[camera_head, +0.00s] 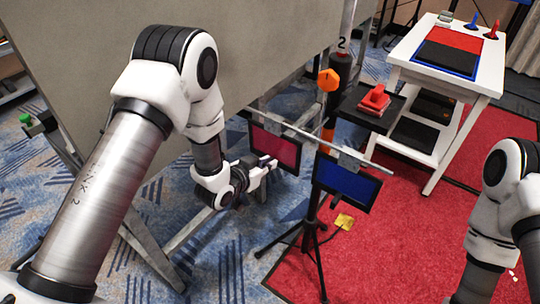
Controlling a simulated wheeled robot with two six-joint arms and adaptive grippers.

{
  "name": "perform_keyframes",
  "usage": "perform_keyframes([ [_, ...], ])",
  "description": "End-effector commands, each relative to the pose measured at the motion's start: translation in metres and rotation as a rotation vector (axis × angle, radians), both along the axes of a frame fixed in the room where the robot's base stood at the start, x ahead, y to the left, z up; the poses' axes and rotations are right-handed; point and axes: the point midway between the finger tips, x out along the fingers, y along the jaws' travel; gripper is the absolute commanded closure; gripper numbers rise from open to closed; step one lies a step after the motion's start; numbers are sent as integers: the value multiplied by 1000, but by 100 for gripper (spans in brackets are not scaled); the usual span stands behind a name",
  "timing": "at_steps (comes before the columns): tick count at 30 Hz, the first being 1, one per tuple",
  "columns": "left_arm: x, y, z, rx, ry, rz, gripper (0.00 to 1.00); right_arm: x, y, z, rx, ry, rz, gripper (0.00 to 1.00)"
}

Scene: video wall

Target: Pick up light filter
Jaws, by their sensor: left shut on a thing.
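A red-pink light filter (275,148) in a dark frame hangs at the left end of a grey crossbar (318,139) on a tripod stand. A blue light filter (346,182) in a dark frame hangs at the bar's right side. My left gripper (272,163) is at the lower part of the red-pink filter and is shut on it; its fingertips are small and partly merge with the filter. My right arm shows at the right edge, but its gripper is outside the picture.
The tripod (314,225) stands on blue carpet and a red mat (395,250). A small dark shelf (368,110) holds a red object (374,98). A white table (450,25) stands at the back right. A large grey panel (255,45) rises behind my left arm. A yellow piece (344,221) lies on the floor.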

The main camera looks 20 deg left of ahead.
Motion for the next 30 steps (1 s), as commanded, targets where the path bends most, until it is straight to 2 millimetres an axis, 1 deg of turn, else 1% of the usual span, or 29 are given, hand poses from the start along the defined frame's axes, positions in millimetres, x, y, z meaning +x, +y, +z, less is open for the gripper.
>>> perform_keyframes([
  [5, 1, 0, 15, 0, -3, 0, 100, 0, 0, 0, 0, 0, 0, 57],
  [7, -9, 4, 13, -1, 3, 1, 100, 0, 0, -1, 0, 0, 0, 57],
  [11, -40, 15, 12, -3, 4, 4, 100, 0, 0, -4, 0, 0, 0, 57],
  [14, -75, 28, 12, -6, 7, 7, 100, 0, 0, -7, 0, 0, 0, 57],
  [15, -90, 34, 12, -7, 8, 7, 100, 0, 0, -8, 0, 0, 0, 57],
  [18, -122, 46, 13, -8, 5, 9, 100, 0, 0, -10, 0, 0, 0, 57],
  [21, -148, 55, 13, -7, 5, 8, 100, 0, 0, -10, 0, 0, 0, 57],
  [22, -153, 56, 20, -5, 5, 5, 100, 0, 0, 2, 0, 1, 0, 57],
  [24, -161, 58, 21, -2, 4, 2, 100, 0, 0, 15, 0, 0, 0, 57],
  [27, -168, 61, 18, -1, 1, 2, 100, 0, 0, 18, 0, -1, 0, 57],
  [30, -170, 61, 16, 0, -2, 0, 100, 0, 0, 17, 0, 0, 0, 57],
])
